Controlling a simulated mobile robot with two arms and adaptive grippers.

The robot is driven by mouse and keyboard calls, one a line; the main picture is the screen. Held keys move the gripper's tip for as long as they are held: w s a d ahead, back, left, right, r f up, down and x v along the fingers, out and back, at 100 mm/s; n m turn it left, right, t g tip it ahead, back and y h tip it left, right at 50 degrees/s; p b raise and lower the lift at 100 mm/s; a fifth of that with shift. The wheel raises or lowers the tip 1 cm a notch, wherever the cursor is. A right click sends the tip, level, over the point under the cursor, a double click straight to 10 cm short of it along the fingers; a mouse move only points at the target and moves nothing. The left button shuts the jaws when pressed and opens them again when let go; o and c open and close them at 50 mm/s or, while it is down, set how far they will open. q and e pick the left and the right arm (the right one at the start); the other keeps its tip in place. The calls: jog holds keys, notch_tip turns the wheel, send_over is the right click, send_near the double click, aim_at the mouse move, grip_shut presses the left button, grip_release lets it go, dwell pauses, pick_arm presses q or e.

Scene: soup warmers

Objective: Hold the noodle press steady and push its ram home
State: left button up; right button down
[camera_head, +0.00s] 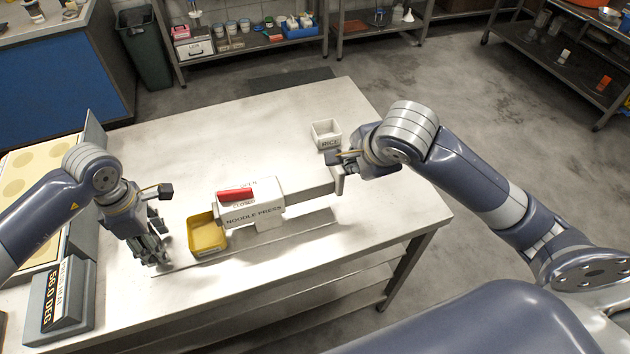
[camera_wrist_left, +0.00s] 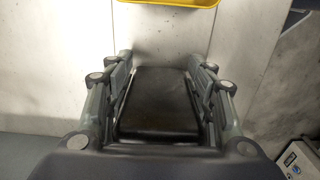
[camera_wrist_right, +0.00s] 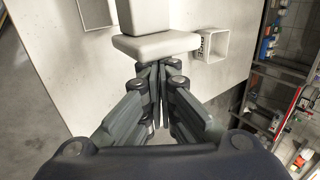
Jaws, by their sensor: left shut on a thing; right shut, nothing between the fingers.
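The white noodle press (camera_head: 252,214) stands on the steel table with a red lever (camera_head: 236,195) on top. Its grey ram (camera_head: 308,191) sticks out to the right and ends in a pale upright plate (camera_head: 339,183). My right gripper (camera_head: 343,159) is shut and empty, right by that plate. In the right wrist view the fingertips (camera_wrist_right: 159,66) are close against the plate (camera_wrist_right: 156,46); contact is unclear. My left gripper (camera_head: 156,250) is low at the table, left of the press, shut on a dark block (camera_wrist_left: 158,103). The block's link to the press is hidden.
A yellow tray (camera_head: 191,237) sits at the press's left end. A white RICE container (camera_head: 326,134) stands behind my right gripper. A display box (camera_head: 62,296) is at the table's left. The table's back and front right are clear.

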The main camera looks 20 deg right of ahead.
aim_at(311, 177)
pick_arm(q)
jog(key=shift+s+d+f, duration=0.15)
jog(key=shift+s+f, duration=0.1)
jog(key=shift+f, duration=0.05)
pick_arm(e)
jog(key=shift+a, duration=5.45)
jog(key=shift+d+f, duration=0.1)
jog(key=shift+d, duration=1.2)
jog(key=shift+w, duration=0.1)
